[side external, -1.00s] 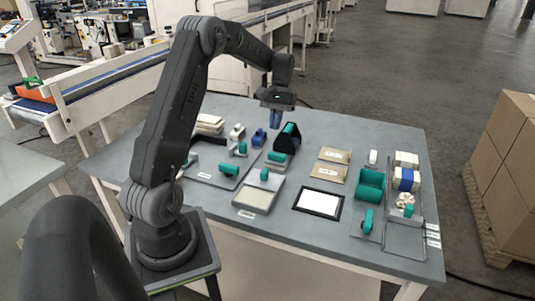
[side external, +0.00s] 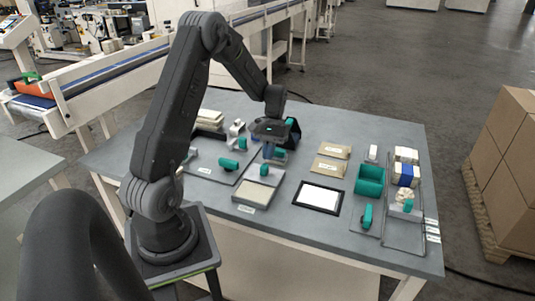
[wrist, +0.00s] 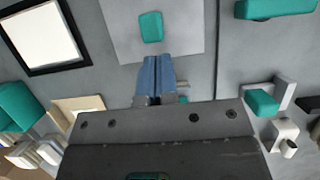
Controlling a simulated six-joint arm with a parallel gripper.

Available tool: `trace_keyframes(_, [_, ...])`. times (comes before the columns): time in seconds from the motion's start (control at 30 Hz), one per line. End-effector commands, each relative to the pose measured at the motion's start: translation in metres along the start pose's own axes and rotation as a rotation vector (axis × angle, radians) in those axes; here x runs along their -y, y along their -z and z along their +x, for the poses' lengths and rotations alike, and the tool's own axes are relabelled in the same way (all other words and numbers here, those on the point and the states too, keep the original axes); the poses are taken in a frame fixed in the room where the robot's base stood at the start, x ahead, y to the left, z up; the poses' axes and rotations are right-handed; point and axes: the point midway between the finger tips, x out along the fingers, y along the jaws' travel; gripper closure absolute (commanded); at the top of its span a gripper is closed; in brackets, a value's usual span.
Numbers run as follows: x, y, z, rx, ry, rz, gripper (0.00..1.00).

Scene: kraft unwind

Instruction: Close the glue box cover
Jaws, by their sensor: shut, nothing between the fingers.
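A shallow tray with a cream inside (side external: 252,194) and a small label on its front stands at the front middle of the table. A grey cover plate with a teal handle (side external: 264,170) lies at its far end. I take these to be the glue box and its cover; the label is too small to read. In the wrist view the grey plate (wrist: 185,40) carries the teal handle (wrist: 151,27). My gripper (side external: 267,152) is shut and empty, just behind the handle. Its blue fingertips (wrist: 155,62) overlap the plate's near edge in the wrist view; contact cannot be told.
A black-framed white panel (side external: 318,198) lies to the right of the tray. A teal bin (side external: 369,180) and kraft packets (side external: 330,168) stand farther right. Another teal handle (side external: 228,164) is to the left. A black and teal holder (side external: 293,132) stands behind my gripper.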

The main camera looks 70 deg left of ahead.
Motion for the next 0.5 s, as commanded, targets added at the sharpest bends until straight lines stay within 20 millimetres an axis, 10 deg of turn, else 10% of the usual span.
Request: trace_keyframes(0.5, [-0.0001,-0.0082,0.0029,0.0,0.0,0.0,1.0])
